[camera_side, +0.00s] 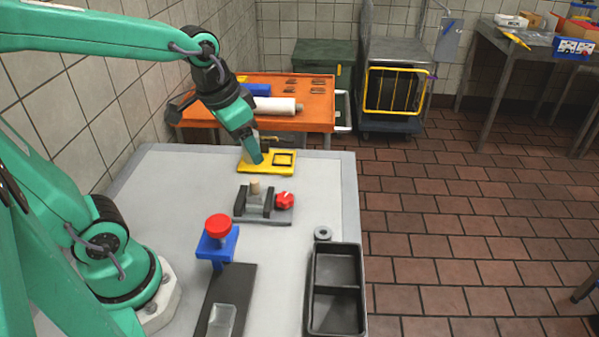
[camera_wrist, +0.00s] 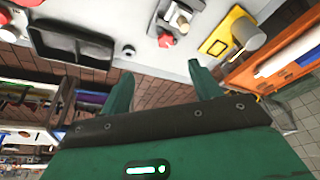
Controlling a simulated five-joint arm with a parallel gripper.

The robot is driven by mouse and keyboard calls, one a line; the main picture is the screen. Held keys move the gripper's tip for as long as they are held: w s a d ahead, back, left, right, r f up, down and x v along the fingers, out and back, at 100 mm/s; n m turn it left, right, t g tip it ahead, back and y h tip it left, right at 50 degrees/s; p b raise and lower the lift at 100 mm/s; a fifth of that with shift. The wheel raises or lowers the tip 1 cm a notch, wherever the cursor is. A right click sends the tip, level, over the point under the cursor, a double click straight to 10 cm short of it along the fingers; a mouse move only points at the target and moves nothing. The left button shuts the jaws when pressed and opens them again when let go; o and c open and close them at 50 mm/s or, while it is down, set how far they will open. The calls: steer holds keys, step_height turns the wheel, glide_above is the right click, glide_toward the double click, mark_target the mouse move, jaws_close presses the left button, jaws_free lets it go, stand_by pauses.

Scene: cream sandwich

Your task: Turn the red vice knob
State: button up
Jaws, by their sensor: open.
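The red knob (camera_side: 284,201) sits at the right end of a small grey vice (camera_side: 268,217) on the pale table. The vice holds a short tan peg (camera_side: 255,187) upright. In the wrist view the red knob (camera_wrist: 166,40) shows beyond the gap between my fingers, with the vice (camera_wrist: 182,16) behind it. My gripper (camera_side: 257,158) points down over the yellow plate (camera_side: 279,169), farther back than the vice and apart from the knob. In the wrist view my gripper (camera_wrist: 160,67) has its two green fingers spread with nothing between them.
A cylinder (camera_wrist: 250,34) stands on the yellow plate. A red button (camera_side: 217,224) on a blue stand, a black two-part tray (camera_side: 360,290) and a grey ring (camera_side: 323,233) lie nearer the camera. An orange cart (camera_side: 320,92) stands behind the table. The table right of the knob is clear.

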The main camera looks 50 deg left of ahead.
steer(key=s+r+n+t, duration=0.1)
steer(key=s+r+t, duration=0.1)
steer(key=s, duration=0.4)
steer(key=shift+s+d, duration=0.15)
steer(key=shift+s, duration=0.05)
stand_by(0.4)
steer(key=shift+r, duration=0.1)
steer(key=shift+n, duration=0.3)
stand_by(0.5)
steer(key=shift+w+a+f+n+g, duration=0.25)
steer(key=shift+w+f+n+g, duration=0.7)
steer(key=shift+w+f+n, duration=2.45)
steer(key=shift+w+a+f+n+g, duration=0.2)
steer(key=shift+w+f+n+g, duration=1.25)
steer(key=shift+n, duration=3.6)
steer(key=shift+w+a+f+n+g, duration=0.35)
steer(key=shift+w+f+n, duration=1.7)
steer(key=shift+w+n, duration=1.6)
steer(key=shift+s+d+n, duration=0.1)
steer(key=shift+s+n, duration=0.5)
